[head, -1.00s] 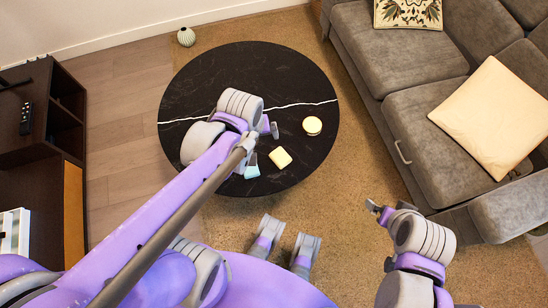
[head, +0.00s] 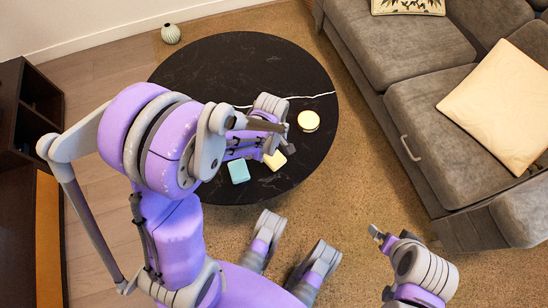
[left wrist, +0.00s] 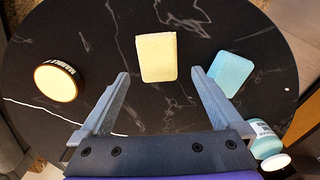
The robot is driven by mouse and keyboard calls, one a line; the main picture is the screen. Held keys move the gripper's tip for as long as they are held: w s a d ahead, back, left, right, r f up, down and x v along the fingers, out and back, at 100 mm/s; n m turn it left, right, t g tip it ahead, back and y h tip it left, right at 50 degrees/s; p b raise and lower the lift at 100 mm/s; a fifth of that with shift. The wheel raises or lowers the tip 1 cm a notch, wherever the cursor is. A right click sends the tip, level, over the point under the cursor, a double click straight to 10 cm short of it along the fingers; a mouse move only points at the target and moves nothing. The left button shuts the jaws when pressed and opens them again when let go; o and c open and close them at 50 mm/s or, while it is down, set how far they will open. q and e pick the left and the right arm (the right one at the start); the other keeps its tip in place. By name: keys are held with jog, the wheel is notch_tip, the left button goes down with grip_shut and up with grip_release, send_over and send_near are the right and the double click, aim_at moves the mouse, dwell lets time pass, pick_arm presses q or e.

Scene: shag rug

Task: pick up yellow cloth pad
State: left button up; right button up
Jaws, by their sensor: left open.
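The yellow cloth pad (left wrist: 156,57) lies flat on the black round table in the left wrist view, just beyond and between my fingertips. In the head view the yellow pad (head: 274,160) is partly hidden by my left arm. My left gripper (left wrist: 160,78) is open and empty, its two fingers apart above the table. In the head view my left gripper (head: 284,138) is over the table near the pad. My right gripper (head: 378,236) is over the rug at the lower right, away from the table; its jaw state is unclear.
On the black marble table (head: 310,78) are a light blue pad (head: 239,171) and a round yellow-topped tin (head: 308,120). A pale blue bottle (left wrist: 264,138) lies near the wrist view's right edge. A grey sofa (head: 425,95) stands right, a dark cabinet (head: 40,100) left.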

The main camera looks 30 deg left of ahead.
aim_at(273, 157)
pick_arm(q)
jog(key=f, duration=0.1)
jog(key=f+b, duration=0.1)
jog(key=f, duration=0.1)
jog(key=f+b, duration=0.1)
jog(key=f, duration=0.1)
jog(key=shift+w+d, duration=0.1)
jog(key=shift+d, duration=0.15)
jog(key=c, duration=1.3)
